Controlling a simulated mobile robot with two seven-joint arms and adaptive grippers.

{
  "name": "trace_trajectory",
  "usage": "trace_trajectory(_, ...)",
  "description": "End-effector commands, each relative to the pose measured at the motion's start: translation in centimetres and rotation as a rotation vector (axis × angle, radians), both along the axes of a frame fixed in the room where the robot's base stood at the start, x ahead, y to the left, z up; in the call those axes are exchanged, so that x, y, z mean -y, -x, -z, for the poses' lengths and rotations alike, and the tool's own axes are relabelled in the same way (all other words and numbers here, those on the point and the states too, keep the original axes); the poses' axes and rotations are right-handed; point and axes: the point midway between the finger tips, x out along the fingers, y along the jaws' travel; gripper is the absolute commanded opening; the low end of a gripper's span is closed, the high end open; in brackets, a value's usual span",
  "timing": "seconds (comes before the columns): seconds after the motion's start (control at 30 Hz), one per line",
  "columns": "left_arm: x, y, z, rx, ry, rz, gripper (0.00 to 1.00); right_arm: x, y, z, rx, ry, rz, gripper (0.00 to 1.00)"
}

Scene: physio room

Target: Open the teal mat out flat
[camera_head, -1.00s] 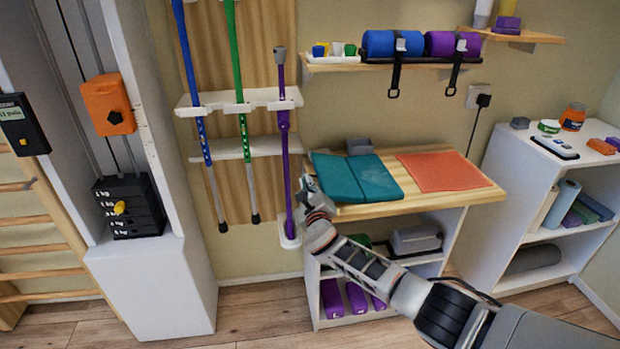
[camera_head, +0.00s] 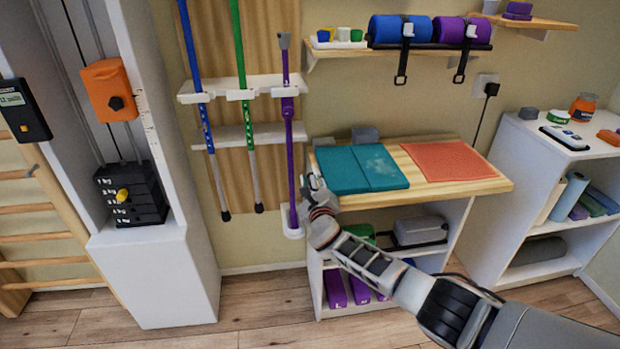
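The teal mat (camera_head: 362,168) lies on the left part of a wooden bench top (camera_head: 420,192). Its two panels lie side by side with a crease between them, and both look flat or nearly flat. My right gripper (camera_head: 314,184) is at the front left corner of the bench top, close to the mat's left edge. Its fingers are small and partly hidden, so I cannot tell whether they are open or touch the mat. My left gripper is out of view.
An orange mat (camera_head: 445,161) lies right of the teal mat. Grey blocks (camera_head: 365,135) stand behind the teal mat. A purple stick (camera_head: 290,150) hangs just left of the bench. Above is a shelf with blue (camera_head: 388,30) and purple rolls. A white shelf unit stands right.

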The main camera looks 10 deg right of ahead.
Motion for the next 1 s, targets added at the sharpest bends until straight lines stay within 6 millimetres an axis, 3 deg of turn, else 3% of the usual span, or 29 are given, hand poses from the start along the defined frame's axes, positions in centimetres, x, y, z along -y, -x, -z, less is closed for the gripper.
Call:
trace_trajectory(0.47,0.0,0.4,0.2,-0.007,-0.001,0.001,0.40,-0.1,0.9,0.0,0.002,-0.001,-0.003,0.23)
trace_trajectory(1.0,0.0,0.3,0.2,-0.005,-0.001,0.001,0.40,0.3,6.9,-0.1,0.001,-0.001,-0.001,0.23)
